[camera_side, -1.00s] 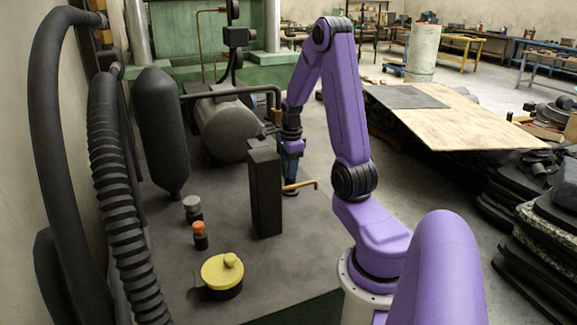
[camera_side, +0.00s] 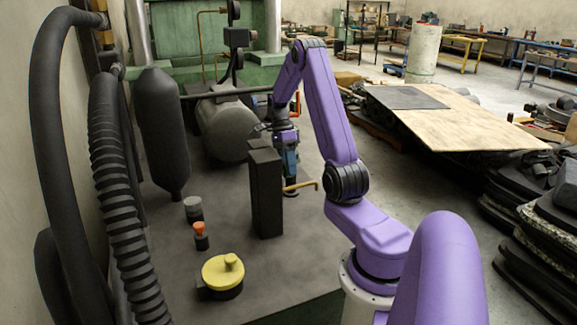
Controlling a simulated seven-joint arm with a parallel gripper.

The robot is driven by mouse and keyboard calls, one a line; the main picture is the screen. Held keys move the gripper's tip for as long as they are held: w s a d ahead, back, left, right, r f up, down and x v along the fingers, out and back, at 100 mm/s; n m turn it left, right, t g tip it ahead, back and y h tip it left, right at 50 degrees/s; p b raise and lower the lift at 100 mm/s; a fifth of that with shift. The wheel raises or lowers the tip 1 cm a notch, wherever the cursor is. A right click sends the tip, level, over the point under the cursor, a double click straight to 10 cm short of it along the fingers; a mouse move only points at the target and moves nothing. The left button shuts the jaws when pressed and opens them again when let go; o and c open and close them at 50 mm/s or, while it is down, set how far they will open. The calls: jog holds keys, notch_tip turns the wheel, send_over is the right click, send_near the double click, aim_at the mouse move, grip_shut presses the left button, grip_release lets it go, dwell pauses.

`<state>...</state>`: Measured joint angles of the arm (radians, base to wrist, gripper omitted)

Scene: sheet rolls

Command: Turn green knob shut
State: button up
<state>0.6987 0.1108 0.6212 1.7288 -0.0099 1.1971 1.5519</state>
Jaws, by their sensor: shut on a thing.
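My gripper (camera_side: 290,164) points down just behind the tall black box (camera_side: 265,190), in the middle of the picture. It is shut on a small greenish thing at its fingertips, which I take to be the green knob (camera_side: 291,158). The jaws and the box hide most of the knob, so its turn angle cannot be made out.
A brass lever (camera_side: 303,186) sticks out right of the box. Left of it stand a grey-topped knob (camera_side: 193,207), an orange knob (camera_side: 200,232) and a yellow round knob (camera_side: 222,272).

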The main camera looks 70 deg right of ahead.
jog(key=shift+d+g+y, duration=0.1)
jog(key=shift+g+y, duration=0.4)
dwell(0.3)
jog(key=o, duration=1)
jog(key=shift+o, duration=0.2)
jog(key=shift+w, duration=0.1)
jog(key=v, duration=1.2)
jog(key=shift+w+d+f, duration=0.1)
jog(key=shift+d, duration=0.05)
